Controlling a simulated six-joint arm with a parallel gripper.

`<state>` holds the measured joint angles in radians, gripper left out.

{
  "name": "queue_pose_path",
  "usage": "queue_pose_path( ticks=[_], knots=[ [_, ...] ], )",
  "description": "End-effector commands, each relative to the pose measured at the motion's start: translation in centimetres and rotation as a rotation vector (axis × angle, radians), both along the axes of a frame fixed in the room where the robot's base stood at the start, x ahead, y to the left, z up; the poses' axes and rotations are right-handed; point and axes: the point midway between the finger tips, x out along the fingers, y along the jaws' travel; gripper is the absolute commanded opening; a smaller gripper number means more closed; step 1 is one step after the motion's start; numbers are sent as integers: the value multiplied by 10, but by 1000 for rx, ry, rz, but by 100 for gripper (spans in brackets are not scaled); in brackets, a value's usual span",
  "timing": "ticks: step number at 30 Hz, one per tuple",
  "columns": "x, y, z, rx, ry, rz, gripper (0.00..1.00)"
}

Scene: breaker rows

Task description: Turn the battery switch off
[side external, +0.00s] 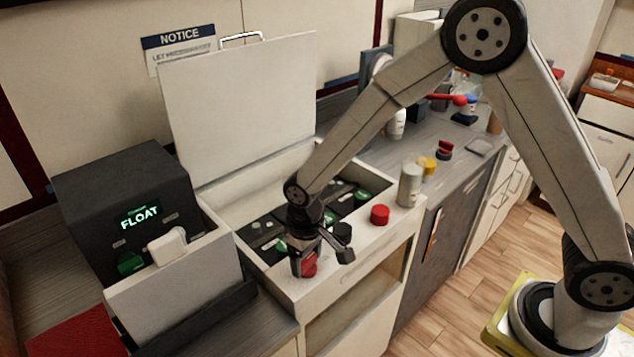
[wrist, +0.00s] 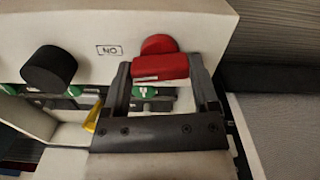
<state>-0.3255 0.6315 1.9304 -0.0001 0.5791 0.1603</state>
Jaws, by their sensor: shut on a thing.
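A red switch (wrist: 160,67) with a bar-shaped handle is on the pale front panel (wrist: 205,30), and its round hub shows behind the bar in the wrist view. My gripper (wrist: 161,80) is shut on this red handle, with one finger at each end of the bar. The bar lies nearly level across the wrist picture. An upside-down "ON" label (wrist: 110,50) is on the panel beside the switch. In the side view the red switch (side external: 309,266) is partly hidden by my gripper (side external: 305,262), which points down at the front left of the open box.
A black knob (wrist: 48,68) is near the switch. Another red knob (side external: 380,214) is further right on the ledge, near a pale cylinder (side external: 410,185). A raised lid (side external: 240,105) stands behind the breaker rows. A dark "FLOAT" unit (side external: 125,200) stands left.

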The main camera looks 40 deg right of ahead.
Motion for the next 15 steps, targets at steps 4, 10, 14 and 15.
queue_pose_path(
  ticks=[4, 10, 14, 15],
  knots=[
    [0, 0, 0, 0, 1, 111, 18],
    [0, 0, 0, 0, 1, 294, 18],
    [0, 0, 1, 0, 1, 418, 18],
    [0, 0, 1, 0, 1, 456, 18]
  ],
)
